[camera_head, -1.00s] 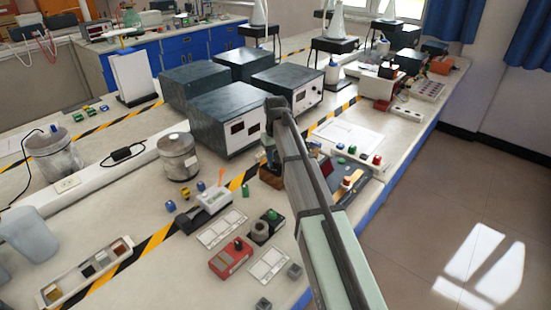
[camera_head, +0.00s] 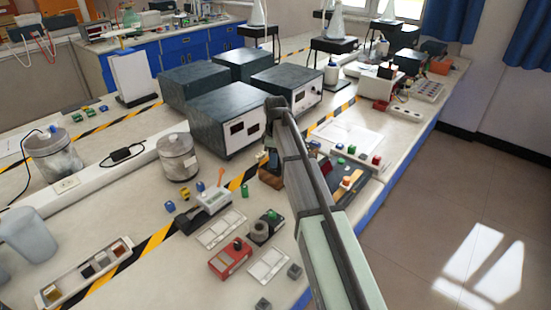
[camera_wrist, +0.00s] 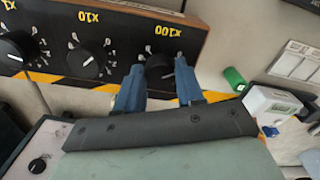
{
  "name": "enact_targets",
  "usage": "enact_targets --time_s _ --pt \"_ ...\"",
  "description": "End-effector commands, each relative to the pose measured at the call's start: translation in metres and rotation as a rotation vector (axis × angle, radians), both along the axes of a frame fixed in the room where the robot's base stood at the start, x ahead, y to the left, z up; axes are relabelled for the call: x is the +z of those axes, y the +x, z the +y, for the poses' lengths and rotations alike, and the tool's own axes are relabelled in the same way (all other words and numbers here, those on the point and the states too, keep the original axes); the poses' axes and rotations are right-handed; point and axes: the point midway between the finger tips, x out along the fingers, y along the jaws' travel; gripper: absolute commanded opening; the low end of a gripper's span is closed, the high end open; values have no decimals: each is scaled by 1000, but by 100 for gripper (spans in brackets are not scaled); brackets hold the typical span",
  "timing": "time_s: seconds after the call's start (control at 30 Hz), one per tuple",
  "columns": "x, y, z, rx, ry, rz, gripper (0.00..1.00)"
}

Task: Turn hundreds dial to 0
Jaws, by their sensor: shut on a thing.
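The dial box (camera_wrist: 125,22) is dark with a wooden edge and shows upside down in the wrist view, with dials marked x1, x10 and x100. The hundreds dial (camera_wrist: 158,74), a black knob under the x100 label, sits between the two blue fingers of my gripper (camera_wrist: 159,66), which are shut on it. The fingers hide part of its scale, so its setting cannot be read. The tens dial (camera_wrist: 86,62) and the ones dial (camera_wrist: 17,47) stand clear to the left. In the head view the box's wooden side (camera_head: 270,179) shows beside my arm, which hides most of it.
A green cylinder (camera_wrist: 234,78) and a white device (camera_wrist: 272,104) lie right of the box in the wrist view. In the head view, dark instrument boxes (camera_head: 226,115) stand behind and a panel with coloured knobs (camera_head: 345,180) lies to the right.

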Motion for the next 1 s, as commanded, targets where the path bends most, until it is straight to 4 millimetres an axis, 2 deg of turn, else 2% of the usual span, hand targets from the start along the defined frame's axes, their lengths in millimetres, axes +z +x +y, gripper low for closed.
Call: enact_targets --time_s 0.27,0.73,0.77,1.0 --pt "0 0 0 77 0 0 7" --pt "0 0 0 88 0 0 7" --pt "0 0 0 88 0 0 39" --pt "0 0 0 88 0 0 62"
